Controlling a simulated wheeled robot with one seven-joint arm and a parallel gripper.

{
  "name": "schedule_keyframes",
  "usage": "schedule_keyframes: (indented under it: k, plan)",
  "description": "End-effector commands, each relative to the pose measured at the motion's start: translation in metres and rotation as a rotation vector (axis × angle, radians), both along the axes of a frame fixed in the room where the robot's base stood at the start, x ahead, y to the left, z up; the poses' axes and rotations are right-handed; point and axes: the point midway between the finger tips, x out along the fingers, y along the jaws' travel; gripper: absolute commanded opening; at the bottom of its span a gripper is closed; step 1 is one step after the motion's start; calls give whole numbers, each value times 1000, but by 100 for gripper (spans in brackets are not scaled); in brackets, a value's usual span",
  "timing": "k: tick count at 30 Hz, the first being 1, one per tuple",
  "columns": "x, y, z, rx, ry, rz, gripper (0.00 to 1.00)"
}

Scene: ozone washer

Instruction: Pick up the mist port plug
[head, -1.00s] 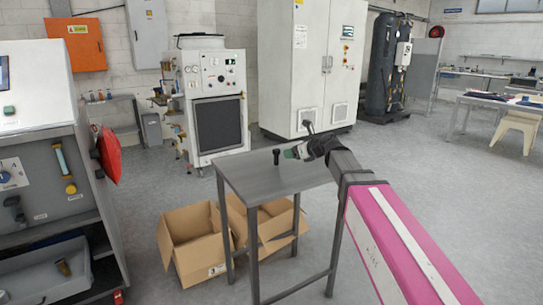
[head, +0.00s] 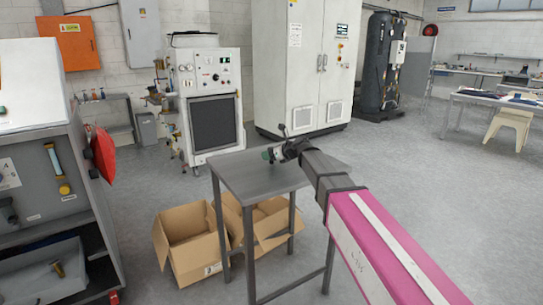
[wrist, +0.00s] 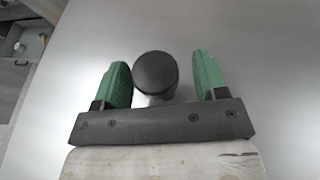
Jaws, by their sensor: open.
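The mist port plug has a round black top (wrist: 155,72), seen from above in the wrist view, with a paler part showing just below it. It stands on the grey metal table (head: 262,182). My gripper (wrist: 161,62) has two green fingers, open, one on each side of the plug. A gap shows on both sides, wider on the right. In the head view my gripper (head: 268,155) is low over the table's far left part.
Open cardboard boxes (head: 190,238) sit on the floor under and beside the table. A white machine (head: 207,100) and a tall cabinet (head: 300,70) stand behind. The tabletop around the plug is mostly bare.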

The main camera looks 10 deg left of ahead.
Motion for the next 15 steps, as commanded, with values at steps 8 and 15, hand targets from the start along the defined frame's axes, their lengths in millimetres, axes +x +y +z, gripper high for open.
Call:
schedule_keyframes:
  k: [8,15]
  plan:
    - [-1,-1,0,0,0,0,24]
    - [-1,-1,0,0,0,0,13]
